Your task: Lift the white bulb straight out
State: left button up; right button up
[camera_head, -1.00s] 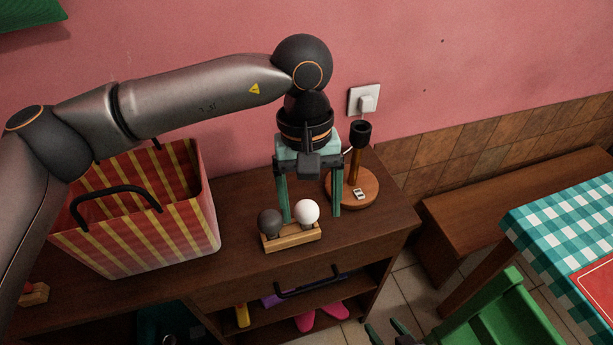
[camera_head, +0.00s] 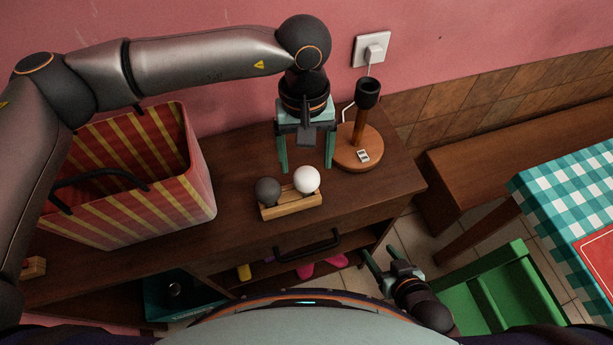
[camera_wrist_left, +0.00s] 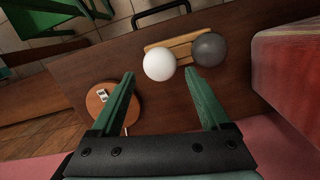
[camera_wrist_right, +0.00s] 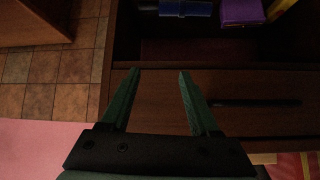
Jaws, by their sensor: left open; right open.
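The white bulb (camera_head: 306,180) sits at the right end of a small wooden holder (camera_head: 291,208) on the cabinet top. A dark grey bulb (camera_head: 267,191) sits beside it at the left end. My left gripper (camera_head: 306,168) is open and empty, pointing down behind the bulbs. In the left wrist view the white bulb (camera_wrist_left: 159,65) lies beyond the open fingertips (camera_wrist_left: 160,72), not held, and the grey bulb (camera_wrist_left: 209,48) is to its right. My right gripper (camera_head: 376,265) is open and empty in front of the cabinet, low down; its fingers (camera_wrist_right: 156,75) face the cabinet front.
A red and yellow striped basket (camera_head: 150,205) stands left on the cabinet. A lamp stand with a round wooden base (camera_head: 352,150) is right of my left gripper, near a wall socket (camera_head: 371,49). A green chair (camera_head: 500,290) and checkered table (camera_head: 560,190) are at right.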

aim_at(306, 172)
pick_arm(q)
jog(key=f, duration=0.2)
jog(key=f+p, duration=0.1)
jog(key=shift+s+f, duration=0.35)
jog(key=shift+f, duration=0.65)
jog(key=c, duration=0.8)
jog(key=shift+o, duration=0.2)
jog(key=shift+r, duration=0.15)
